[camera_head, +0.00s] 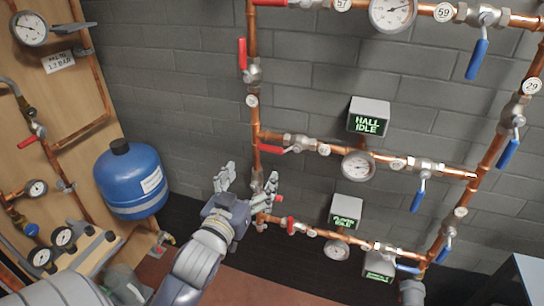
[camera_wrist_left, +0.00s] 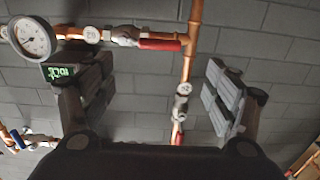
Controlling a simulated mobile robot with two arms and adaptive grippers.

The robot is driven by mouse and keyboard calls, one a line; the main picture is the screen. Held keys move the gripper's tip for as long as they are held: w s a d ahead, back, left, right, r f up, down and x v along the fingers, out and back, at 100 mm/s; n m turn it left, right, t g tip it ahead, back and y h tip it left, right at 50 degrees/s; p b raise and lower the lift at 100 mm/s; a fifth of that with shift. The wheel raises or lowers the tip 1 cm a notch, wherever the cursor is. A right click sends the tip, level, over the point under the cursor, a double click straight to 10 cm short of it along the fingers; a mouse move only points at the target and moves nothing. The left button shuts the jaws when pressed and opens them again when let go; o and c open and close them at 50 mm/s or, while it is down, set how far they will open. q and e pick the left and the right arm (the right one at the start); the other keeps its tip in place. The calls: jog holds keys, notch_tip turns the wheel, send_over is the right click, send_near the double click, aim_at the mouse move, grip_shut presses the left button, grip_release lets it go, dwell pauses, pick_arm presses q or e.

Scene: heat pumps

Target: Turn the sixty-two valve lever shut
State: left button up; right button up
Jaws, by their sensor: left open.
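The valve with tag 62 (camera_wrist_left: 184,88) is on a vertical copper pipe. In the wrist view its red lever (camera_wrist_left: 177,135) lies along the pipe, between my open fingers but beyond them. In the head view this looks like the upper left valve, with its red lever (camera_head: 242,53) pointing up along the pipe; its tag is too small to read there. My left gripper (camera_head: 247,182) is open and empty, in front of the pipework and lower in the picture than this lever. Its fingers also show in the wrist view (camera_wrist_left: 155,88). My right gripper is not in view.
A horizontal pipe has another red lever (camera_head: 270,150) close to the same vertical pipe. A gauge (camera_head: 357,165) and the HALL IDLE box (camera_head: 369,117) are to its right. A blue tank (camera_head: 131,179) stands at the left beside a wooden panel (camera_head: 62,100).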

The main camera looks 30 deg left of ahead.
aim_at(269, 148)
pick_arm(q)
jog(key=p+x, duration=0.1)
jog(key=x, duration=0.9)
jog(key=shift+w, duration=0.35)
jog(key=shift+s+r, duration=0.15)
jog(key=c, duration=1.5)
